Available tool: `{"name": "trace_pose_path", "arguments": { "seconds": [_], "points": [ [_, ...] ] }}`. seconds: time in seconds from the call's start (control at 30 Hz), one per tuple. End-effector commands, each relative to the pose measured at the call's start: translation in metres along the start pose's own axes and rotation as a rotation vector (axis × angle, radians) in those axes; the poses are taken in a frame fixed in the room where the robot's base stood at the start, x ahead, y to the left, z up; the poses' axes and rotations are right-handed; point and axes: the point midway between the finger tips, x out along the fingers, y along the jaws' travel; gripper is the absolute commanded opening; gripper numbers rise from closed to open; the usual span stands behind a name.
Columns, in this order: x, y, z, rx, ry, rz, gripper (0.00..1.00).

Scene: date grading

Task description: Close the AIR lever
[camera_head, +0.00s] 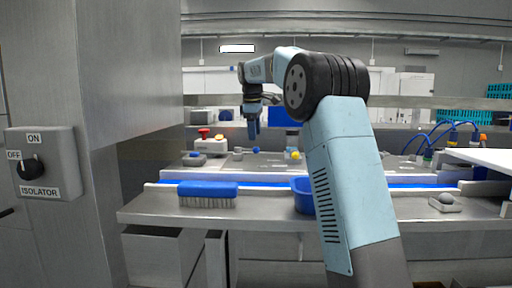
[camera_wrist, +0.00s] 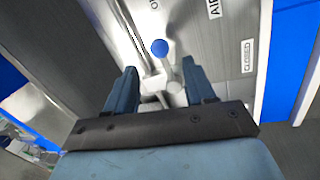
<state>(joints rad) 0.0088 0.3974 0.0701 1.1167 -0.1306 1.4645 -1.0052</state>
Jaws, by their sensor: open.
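The AIR lever shows in the wrist view as a pale handle with a blue round knob (camera_wrist: 159,47). It points up the picture, toward a partly cut-off label beginning with "O". The AIR label (camera_wrist: 214,8) is at the top and the CLOSED label (camera_wrist: 248,56) is to the right of the lever. My gripper (camera_wrist: 159,66) is open, one blue finger on either side of the lever; I cannot tell whether either touches it.
A blue brush (camera_head: 208,189) lies on the bench front, with a blue container (camera_head: 302,195) partly behind my arm. A red-topped button box (camera_head: 207,144) stands left of my gripper. A yellow item (camera_head: 293,154) is to its right. Blue hoses (camera_head: 440,133) rise at the right.

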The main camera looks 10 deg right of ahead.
Motion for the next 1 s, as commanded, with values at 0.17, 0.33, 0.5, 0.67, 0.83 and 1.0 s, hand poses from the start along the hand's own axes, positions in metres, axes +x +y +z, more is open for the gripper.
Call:
{"name": "trace_pose_path", "arguments": {
  "seconds": [0.17,0.33,0.5,0.67,0.83,1.0],
  "points": [
    [0.031,-0.001,0.0,0.0,-0.001,-0.002,0.54],
    [0.052,-0.001,0.0,0.0,-0.001,-0.003,0.54],
    [0.061,0.0,0.0,0.0,0.0,-0.001,0.54],
    [0.063,-0.001,0.0,0.0,0.0,-0.001,0.54],
    [0.063,0.0,0.0,0.0,0.0,-0.001,0.52],
    [0.062,0.0,0.0,0.0,0.0,-0.001,0.36]
  ]
}}
